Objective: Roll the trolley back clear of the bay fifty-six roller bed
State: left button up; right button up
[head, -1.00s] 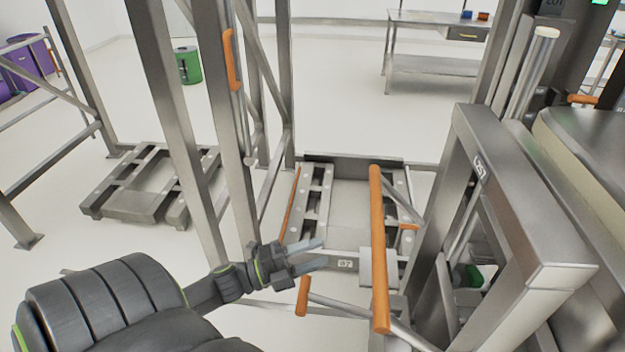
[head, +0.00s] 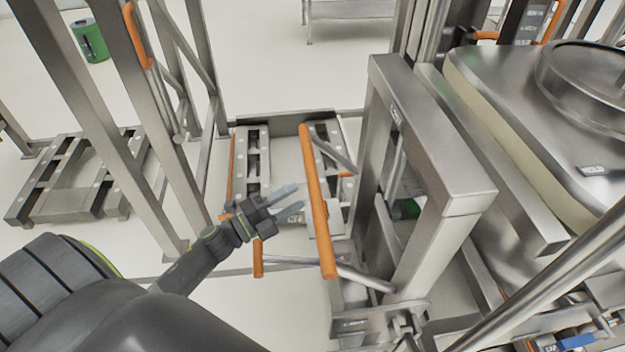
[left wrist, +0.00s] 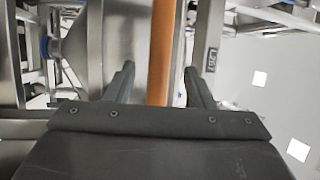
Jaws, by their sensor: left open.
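My left gripper (head: 296,200) is open, its fingertips just left of a long upright orange bar (head: 318,215). In the left wrist view the orange bar (left wrist: 161,55) lies between the two open fingers (left wrist: 157,85); I cannot tell whether it is inside their grasp. The bar joins grey steel tubing low down. Behind it is a low steel bed with side rails (head: 252,160) on the floor. I cannot tell for certain which steel structure is the trolley, and no bay number is clearly legible. My right gripper is not in view.
A heavy steel frame (head: 440,150) stands close right of the bar, with a lidded steel vessel (head: 545,125) beyond. Steel posts (head: 120,125) stand left. Another low frame (head: 75,175) lies farther left. A green bin (head: 90,42) is far back; open floor lies behind.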

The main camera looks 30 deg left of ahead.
aim_at(313, 187)
pick_arm(q)
jog(key=shift+p+x, duration=0.8)
jog(key=shift+x, duration=2.3)
jog(key=shift+c, duration=0.3)
grip_shut()
